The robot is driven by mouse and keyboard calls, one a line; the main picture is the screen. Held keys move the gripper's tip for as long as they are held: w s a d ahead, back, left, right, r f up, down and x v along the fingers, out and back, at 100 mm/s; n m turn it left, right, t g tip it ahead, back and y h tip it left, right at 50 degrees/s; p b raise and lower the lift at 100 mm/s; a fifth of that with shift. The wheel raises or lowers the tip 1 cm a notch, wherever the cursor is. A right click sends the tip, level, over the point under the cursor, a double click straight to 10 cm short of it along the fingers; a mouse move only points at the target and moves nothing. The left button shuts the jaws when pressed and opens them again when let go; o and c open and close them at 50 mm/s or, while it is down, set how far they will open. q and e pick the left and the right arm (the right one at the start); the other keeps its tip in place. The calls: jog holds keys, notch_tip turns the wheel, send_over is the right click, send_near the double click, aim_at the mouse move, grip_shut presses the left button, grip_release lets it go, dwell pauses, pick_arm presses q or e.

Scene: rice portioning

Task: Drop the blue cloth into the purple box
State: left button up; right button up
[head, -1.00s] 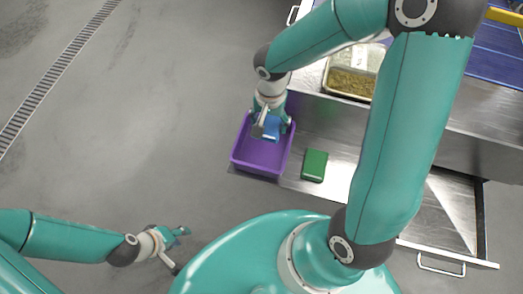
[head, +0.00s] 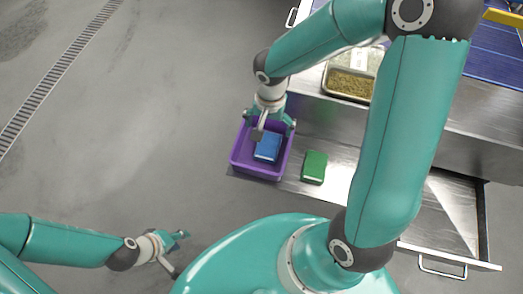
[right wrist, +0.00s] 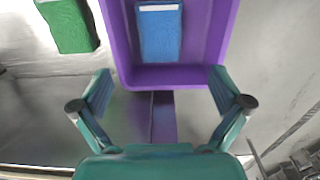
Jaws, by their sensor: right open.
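The blue cloth (head: 267,147) is a folded block that lies inside the purple box (head: 257,172). In the right wrist view the blue cloth (right wrist: 160,33) shows inside the box, apart from the walls at its sides, with the purple box's near rim (right wrist: 172,76) below it. My right gripper (head: 270,128) is open and empty over the box's far part, and its spread fingers (right wrist: 160,92) hold nothing. My left gripper (head: 180,252) is far off at the lower left, over the floor; its fingers look apart, with nothing between them.
A green cloth or sponge (head: 314,167) lies on the metal shelf (head: 333,193) right of the box. A tray of grain (head: 350,84) stands on the higher steel counter behind. An open drawer with a handle (head: 441,268) sticks out at the lower right. The floor at left is clear.

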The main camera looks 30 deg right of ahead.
notch_tip(320, 180, up, 12)
dwell(0.5)
jog(key=shift+f, duration=0.15)
